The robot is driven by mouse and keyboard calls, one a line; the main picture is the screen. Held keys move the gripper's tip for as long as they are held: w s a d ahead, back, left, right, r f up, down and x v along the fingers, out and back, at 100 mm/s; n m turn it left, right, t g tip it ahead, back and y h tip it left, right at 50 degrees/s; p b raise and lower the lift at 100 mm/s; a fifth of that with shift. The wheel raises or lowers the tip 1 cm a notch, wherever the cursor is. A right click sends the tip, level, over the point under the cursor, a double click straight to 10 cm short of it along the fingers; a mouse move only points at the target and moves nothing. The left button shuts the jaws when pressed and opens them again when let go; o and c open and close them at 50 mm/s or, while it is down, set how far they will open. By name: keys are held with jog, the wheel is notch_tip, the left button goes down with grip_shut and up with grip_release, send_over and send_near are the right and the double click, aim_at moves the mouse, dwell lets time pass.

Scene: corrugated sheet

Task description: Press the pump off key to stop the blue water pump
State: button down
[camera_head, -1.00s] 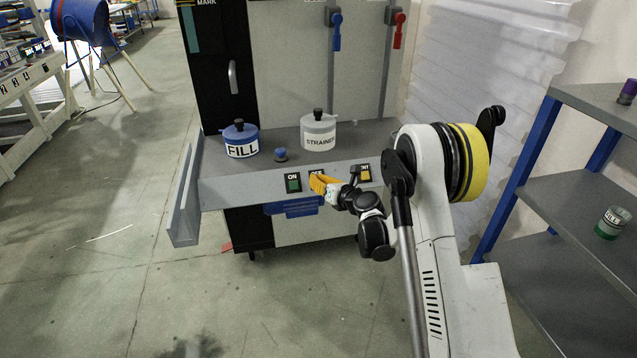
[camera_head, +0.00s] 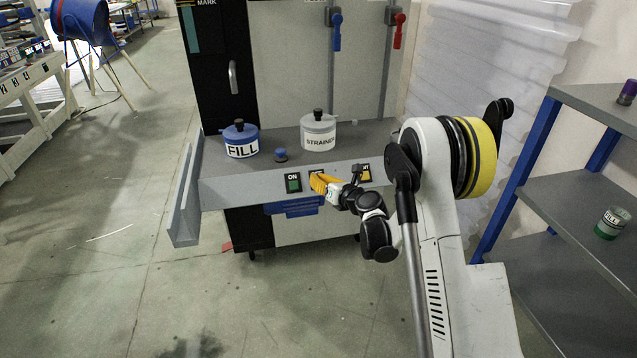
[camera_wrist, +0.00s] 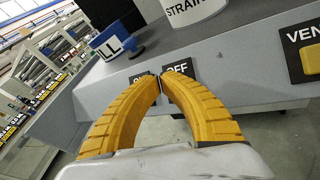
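The OFF key plate (camera_wrist: 178,69) is on the front panel (camera_wrist: 235,75) of the grey bench; its key is hidden behind my fingertips in the wrist view. In the head view most of it is covered by my gripper (camera_head: 315,181). My gripper's yellow fingers curve together and their tips meet (camera_wrist: 160,78) in front of the OFF plate. Nothing shows between them. I cannot tell whether the tips touch the key. The green ON key (camera_head: 293,183) is just left of my gripper. No blue water pump can be clearly made out.
A yellow VENT key (camera_head: 366,174) is to the right on the same panel. A blue FILL pot (camera_head: 241,141), a blue knob (camera_head: 281,155) and a white STRAINER pot (camera_head: 318,133) stand on the bench top. A shelf rack (camera_head: 575,165) stands at the right.

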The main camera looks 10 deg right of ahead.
jog(key=s+r+p, duration=0.1)
jog(key=s+r, duration=0.2)
jog(key=shift+s+r, duration=0.25)
dwell(0.6)
jog(key=s+a+r+n+g+h, duration=0.1)
jog(key=s+a+r+n+g, duration=0.1)
jog(key=s+r+n, duration=0.65)
jog(key=s+a+r+n+g+h, duration=0.15)
jog(key=s+r+n, duration=0.35)
jog(key=s+n, duration=0.55)
jog(key=s+d+f+n+g+h, duration=0.1)
jog(key=s+d+n+g, duration=0.1)
jog(key=s+n, duration=0.6)
jog(key=s+d+f+n+g+h, duration=0.1)
jog(key=s+d+n+h, duration=0.1)
jog(key=s+n, duration=0.6)
jog(key=s, duration=0.6)
jog(key=shift+d+f+n+g, duration=0.2)
jog(key=shift+f+n+g, duration=0.1)
jog(key=shift+g, duration=0.05)
